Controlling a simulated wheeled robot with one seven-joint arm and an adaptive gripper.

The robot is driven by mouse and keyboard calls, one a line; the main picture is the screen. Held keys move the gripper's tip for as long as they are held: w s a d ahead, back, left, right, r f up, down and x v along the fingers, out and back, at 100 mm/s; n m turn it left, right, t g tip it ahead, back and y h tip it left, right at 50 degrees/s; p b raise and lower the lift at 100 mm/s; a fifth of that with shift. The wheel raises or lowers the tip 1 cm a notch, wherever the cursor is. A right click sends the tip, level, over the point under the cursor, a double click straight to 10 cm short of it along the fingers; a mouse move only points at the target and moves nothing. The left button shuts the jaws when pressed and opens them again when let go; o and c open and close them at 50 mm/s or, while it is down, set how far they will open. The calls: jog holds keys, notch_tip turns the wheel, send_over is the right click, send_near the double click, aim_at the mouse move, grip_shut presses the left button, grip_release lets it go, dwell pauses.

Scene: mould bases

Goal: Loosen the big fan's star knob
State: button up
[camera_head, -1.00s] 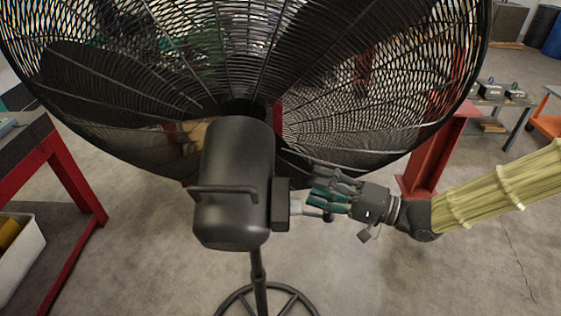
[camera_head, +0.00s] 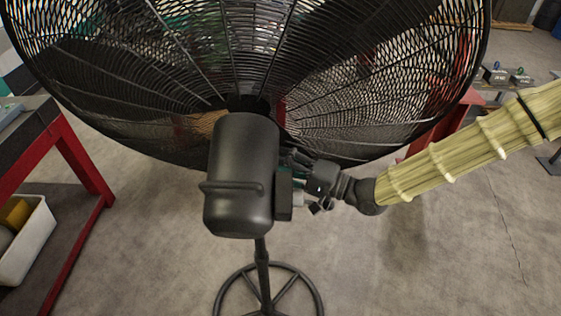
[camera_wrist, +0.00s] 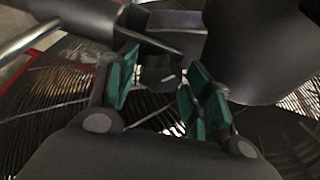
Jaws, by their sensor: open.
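The big fan (camera_head: 243,165) stands with its black motor housing facing me and its round wire cage behind. A small dark box (camera_head: 284,198) sits on the housing's right side. My gripper (camera_head: 297,178) is just right of the housing, its fingertips partly hidden behind the housing and box. In the wrist view my gripper (camera_wrist: 163,88) is open, its green pads apart. A dark, knob-like part, which looks like the star knob (camera_wrist: 160,72), lies between the pads near their tips. Its star shape is not clear, and I cannot tell whether the pads touch it.
The fan cage (camera_head: 340,90) fills the space behind my gripper. The fan's pole and round foot (camera_head: 268,290) stand below. A red-framed table (camera_head: 75,160) and a white bin (camera_head: 28,240) are at the left. Open floor lies at lower right.

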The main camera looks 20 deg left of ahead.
jog(key=shift+c, duration=0.4)
jog(key=c, duration=0.7)
jog(key=shift+o, duration=0.2)
jog(key=shift+f+b, duration=0.15)
jog(key=shift+b, duration=0.3)
jog(key=n+y+b, duration=0.1)
jog(key=n+b, duration=0.1)
jog(key=b, duration=0.2)
jog(key=n+y+b, duration=0.1)
jog(key=n+b, duration=0.2)
jog(key=b, duration=0.2)
jog(key=shift+f, duration=0.1)
jog(key=shift+n+g, duration=0.3)
jog(key=shift+g, duration=0.1)
